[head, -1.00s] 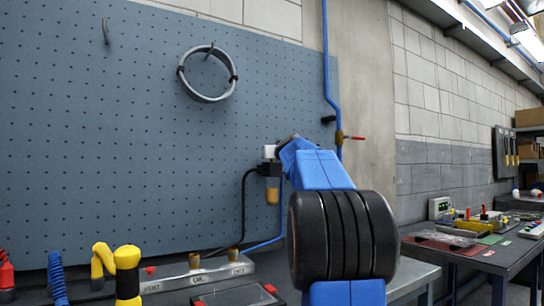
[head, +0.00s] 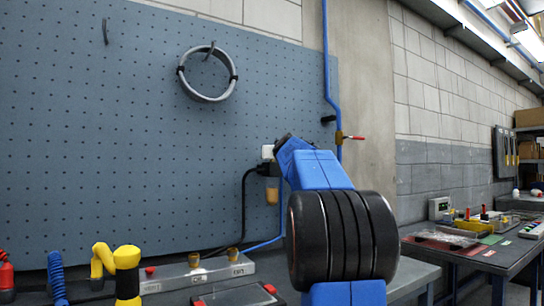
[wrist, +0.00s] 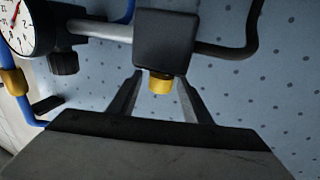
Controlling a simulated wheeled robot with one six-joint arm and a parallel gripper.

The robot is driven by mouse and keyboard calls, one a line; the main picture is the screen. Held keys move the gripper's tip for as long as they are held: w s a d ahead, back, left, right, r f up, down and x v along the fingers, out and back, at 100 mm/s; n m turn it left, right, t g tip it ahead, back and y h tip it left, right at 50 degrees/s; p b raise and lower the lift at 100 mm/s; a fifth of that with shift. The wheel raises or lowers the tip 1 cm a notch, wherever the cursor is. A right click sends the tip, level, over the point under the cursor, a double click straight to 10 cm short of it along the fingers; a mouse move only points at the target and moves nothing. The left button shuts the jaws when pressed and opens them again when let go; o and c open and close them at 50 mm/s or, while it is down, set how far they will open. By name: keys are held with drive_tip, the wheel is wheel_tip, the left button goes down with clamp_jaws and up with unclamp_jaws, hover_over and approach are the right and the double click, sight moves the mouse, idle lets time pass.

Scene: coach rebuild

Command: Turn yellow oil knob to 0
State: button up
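A small yellow knob-like piece (wrist: 160,83) sits under a black block (wrist: 163,40) in the wrist view. My gripper (wrist: 161,76) is open. Its two fingers stand on either side of the yellow piece, with visible gaps; contact does not show. In the head view an amber-yellow part (head: 272,195) hangs below a black block (head: 267,170) on the pegboard, just left of my blue arm. My gripper is hidden there behind the arm. No scale or 0 mark is readable on the yellow piece.
A white dial gauge (wrist: 28,24) is left of the block, joined by a grey pipe. A black hose (head: 243,205) and a blue line run nearby. Below, a metal manifold (head: 205,272) with brass knobs lies on the bench. A yellow-black tool (head: 127,270) stands left.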

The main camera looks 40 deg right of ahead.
drive_tip(key=shift+s+a, duration=0.1)
drive_tip(key=v, duration=1.7)
drive_tip(key=shift+s, duration=0.1)
drive_tip(key=w+d+n+t+y, duration=0.2)
drive_tip(key=d+n+y, duration=0.5)
drive_tip(key=d+y, duration=0.35)
drive_tip(key=w, duration=0.5)
drive_tip(key=w+a, duration=0.1)
drive_tip(key=w, duration=0.5)
drive_tip(key=w+a, duration=0.1)
drive_tip(key=w, duration=0.4)
drive_tip(key=shift+w+a+f, duration=0.1)
drive_tip(key=shift+w+f, duration=0.25)
drive_tip(key=shift+w, duration=0.05)
drive_tip(key=c, duration=1.1)
